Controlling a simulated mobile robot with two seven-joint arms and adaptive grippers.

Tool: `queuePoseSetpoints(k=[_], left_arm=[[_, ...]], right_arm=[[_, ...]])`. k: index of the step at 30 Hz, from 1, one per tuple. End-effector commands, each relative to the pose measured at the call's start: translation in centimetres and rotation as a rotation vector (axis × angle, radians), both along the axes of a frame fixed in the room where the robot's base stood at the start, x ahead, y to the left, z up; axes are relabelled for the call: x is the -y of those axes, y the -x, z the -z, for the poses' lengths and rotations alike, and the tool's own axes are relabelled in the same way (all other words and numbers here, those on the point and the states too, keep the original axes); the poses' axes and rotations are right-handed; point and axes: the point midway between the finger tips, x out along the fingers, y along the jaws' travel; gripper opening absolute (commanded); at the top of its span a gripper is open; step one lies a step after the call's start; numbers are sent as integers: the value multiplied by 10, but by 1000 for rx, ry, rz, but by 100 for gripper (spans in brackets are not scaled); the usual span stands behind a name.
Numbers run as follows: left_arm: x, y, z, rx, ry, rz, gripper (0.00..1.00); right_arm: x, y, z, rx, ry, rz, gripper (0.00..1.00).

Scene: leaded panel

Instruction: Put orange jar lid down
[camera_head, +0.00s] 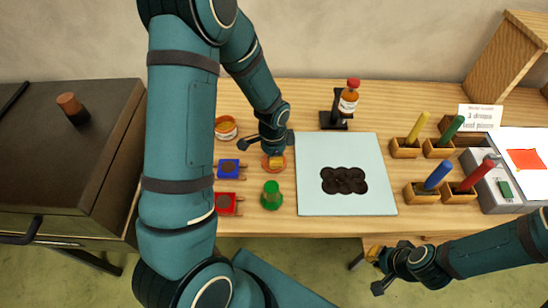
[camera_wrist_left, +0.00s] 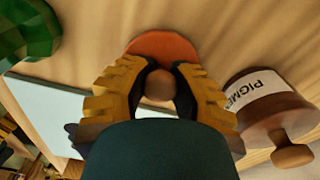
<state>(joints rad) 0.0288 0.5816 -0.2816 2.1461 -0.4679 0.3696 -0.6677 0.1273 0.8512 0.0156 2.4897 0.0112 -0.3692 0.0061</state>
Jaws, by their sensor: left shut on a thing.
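The orange jar lid (camera_head: 274,164) is a flat round disc with a small knob, at the left edge of the pale mat. It is at or very close to the table top; I cannot tell whether it touches. My left gripper (camera_head: 277,158) points down over it, shut on its brown knob. In the left wrist view the knob sits between the yellow fingers (camera_wrist_left: 160,85), and the orange disc (camera_wrist_left: 163,46) shows beyond them. A pigment jar (camera_head: 226,128) with a white label stands left of the lid. My right gripper (camera_head: 374,254) is off the table's front edge, its fingers too small to judge.
A red-capped bottle (camera_head: 348,99) stands behind; pens in wooden holders are to the right.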

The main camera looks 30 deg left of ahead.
Motion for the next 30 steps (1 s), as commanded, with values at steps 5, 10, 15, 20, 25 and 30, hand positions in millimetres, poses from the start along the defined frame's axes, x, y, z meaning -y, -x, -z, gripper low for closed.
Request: queuePoseSetpoints(k=[5,10,15,20,25,30], left_arm=[[0,0,5,-1,1,0,28],[0,0,4,-1,0,0,50],[0,1,4,-1,0,0,50],[0,0,-4,0,0,0,50],[-1,0,-34,3,0,-2,50],[-1,0,-70,3,1,-2,50]], right_arm=[[0,1,4,-2,0,-2,0],[0,1,3,-2,0,-2,0],[0,1,3,-2,0,-2,0],[0,0,-2,1,0,1,0],[0,-2,-7,4,1,4,0],[1,-4,-13,9,2,7,0]])
